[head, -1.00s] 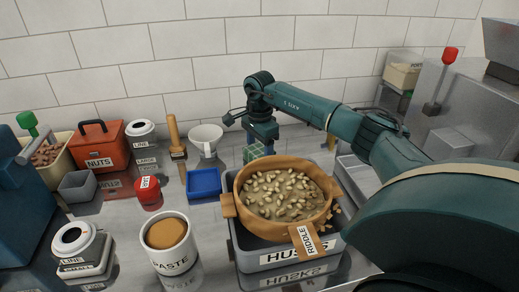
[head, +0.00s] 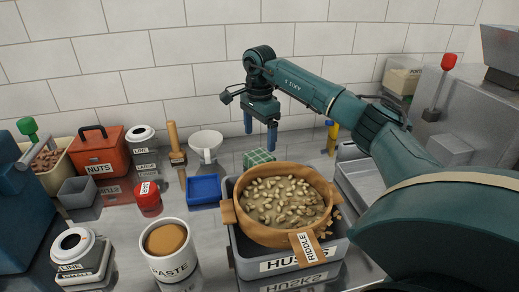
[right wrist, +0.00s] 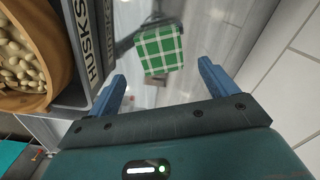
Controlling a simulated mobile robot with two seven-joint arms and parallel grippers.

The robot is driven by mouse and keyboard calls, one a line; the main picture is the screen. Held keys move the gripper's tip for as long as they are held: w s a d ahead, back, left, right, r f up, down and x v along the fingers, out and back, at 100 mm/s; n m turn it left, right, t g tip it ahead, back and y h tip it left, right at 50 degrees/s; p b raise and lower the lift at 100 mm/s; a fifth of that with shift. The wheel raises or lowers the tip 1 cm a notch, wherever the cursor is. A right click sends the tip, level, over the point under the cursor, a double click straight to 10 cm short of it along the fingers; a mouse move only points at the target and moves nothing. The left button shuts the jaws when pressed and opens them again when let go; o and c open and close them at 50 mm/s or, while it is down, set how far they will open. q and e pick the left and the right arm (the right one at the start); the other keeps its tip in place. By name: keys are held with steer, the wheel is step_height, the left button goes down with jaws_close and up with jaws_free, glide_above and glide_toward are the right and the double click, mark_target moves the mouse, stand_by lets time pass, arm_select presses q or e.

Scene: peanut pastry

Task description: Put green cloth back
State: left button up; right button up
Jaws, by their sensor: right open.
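The green checked cloth (head: 259,157) is a small folded block on the metal counter, just behind the HUSKS bin (head: 290,262). In the right wrist view the cloth (right wrist: 159,50) lies flat beyond my fingertips, beside the bin and apart from it. My right gripper (head: 260,138) is above and behind the cloth in the head view, fingers pointing down. In the right wrist view its two blue fingers (right wrist: 162,73) are spread wide with nothing between them. My left gripper is not in view.
A wooden riddle (head: 285,240) full of peanuts sits on the bin. A yellow-topped bottle (head: 331,138) stands to the right. The tiled wall is behind.

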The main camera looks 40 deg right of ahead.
mark_target(260, 155)
steer(key=shift+r, duration=2.35)
